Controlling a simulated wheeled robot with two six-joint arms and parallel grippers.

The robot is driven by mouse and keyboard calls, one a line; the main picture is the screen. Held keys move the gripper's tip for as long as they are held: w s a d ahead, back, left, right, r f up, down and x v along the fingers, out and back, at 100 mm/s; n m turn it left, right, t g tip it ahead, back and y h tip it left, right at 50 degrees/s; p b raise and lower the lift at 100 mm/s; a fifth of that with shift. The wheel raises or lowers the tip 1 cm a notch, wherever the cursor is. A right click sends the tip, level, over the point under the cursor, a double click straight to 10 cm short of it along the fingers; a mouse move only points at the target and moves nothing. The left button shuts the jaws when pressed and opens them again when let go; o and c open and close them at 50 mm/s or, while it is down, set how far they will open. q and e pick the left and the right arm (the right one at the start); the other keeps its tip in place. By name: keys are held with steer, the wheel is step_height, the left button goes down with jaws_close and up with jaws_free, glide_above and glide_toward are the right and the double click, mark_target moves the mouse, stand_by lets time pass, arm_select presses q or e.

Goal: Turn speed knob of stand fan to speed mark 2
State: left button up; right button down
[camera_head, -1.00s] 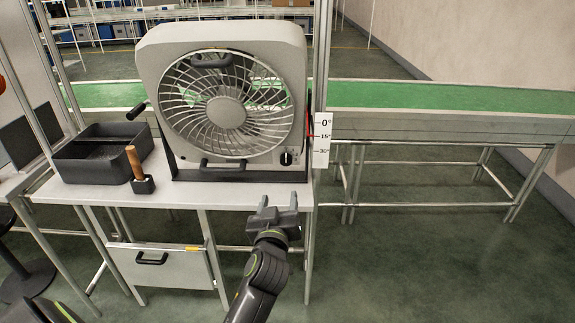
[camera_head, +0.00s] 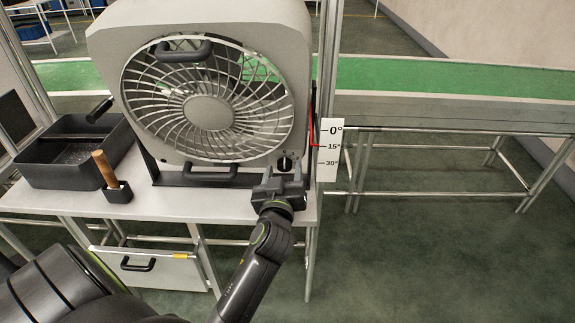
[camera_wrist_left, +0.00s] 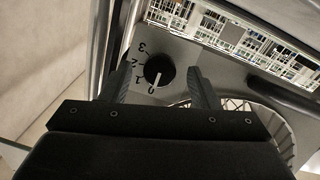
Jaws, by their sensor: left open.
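The grey box-shaped stand fan (camera_head: 210,30) stands on a table. Its black speed knob (camera_head: 284,163) is at the lower right of the front face, just beyond my left gripper (camera_head: 283,173). In the left wrist view the round knob (camera_wrist_left: 158,71) has marks 0, 1, 2 and 3 around it, and its white pointer line points towards 0. The left gripper's two fingers (camera_wrist_left: 160,68) are open, one on each side of the knob, with a gap to it. Whether the tips reach the knob's depth is unclear. My right gripper is not in view.
A tilt scale plate (camera_head: 331,150) marked 0°, 15° and 30° is right of the fan. A black bin (camera_head: 60,175) and a wooden-handled tool in a holder (camera_head: 104,170) are on the table's left. A green conveyor (camera_head: 440,77) runs behind. The table's front edge is below the gripper.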

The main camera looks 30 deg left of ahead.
arm_select(q)
steer(key=shift+r, duration=0.1)
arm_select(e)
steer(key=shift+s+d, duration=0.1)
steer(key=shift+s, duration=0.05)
arm_select(q)
steer(key=c, duration=1)
steer(key=shift+o, duration=0.2)
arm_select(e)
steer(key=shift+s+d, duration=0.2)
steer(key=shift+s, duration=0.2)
